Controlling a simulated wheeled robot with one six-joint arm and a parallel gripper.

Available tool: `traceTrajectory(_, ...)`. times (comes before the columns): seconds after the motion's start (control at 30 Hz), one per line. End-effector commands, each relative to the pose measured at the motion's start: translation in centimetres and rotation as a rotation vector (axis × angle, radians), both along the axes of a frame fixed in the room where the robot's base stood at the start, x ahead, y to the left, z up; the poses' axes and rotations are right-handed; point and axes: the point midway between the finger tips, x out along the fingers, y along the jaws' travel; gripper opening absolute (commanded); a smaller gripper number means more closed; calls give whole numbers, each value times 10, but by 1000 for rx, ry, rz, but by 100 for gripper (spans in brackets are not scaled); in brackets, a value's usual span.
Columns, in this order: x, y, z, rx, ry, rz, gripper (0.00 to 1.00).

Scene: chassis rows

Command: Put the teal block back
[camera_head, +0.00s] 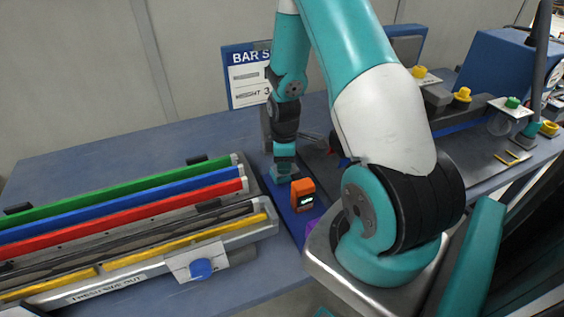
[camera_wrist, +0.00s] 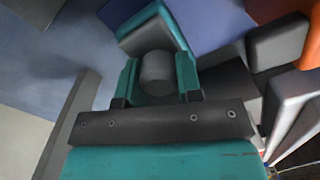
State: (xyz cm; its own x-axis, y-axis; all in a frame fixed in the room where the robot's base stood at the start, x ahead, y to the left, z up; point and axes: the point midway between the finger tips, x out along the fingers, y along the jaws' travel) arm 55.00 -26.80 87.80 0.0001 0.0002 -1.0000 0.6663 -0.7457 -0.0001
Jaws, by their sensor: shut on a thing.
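The teal block (camera_wrist: 178,25) has a grey upper face with a round grey knob (camera_wrist: 156,70). My gripper (camera_wrist: 158,78) is shut on this knob, one teal finger on each side in the wrist view. In the head view my gripper (camera_head: 284,155) points down and the teal block (camera_head: 282,174) is under it, at the far end of a dark blue strip (camera_head: 278,193). I cannot tell whether the block's underside touches the strip or hangs just above it.
An orange box (camera_head: 302,195) with a small display stands close in front of the block. A purple piece (camera_head: 312,228) is nearer, partly hidden by my arm. A rack of coloured bars (camera_head: 130,215) lies to the left. A sign (camera_head: 248,75) stands behind.

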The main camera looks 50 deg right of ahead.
Motion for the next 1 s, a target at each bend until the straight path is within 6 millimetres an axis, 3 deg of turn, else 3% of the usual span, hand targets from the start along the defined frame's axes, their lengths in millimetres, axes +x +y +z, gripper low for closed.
traceTrajectory(1.0,0,0,-16,0,0,0,11)
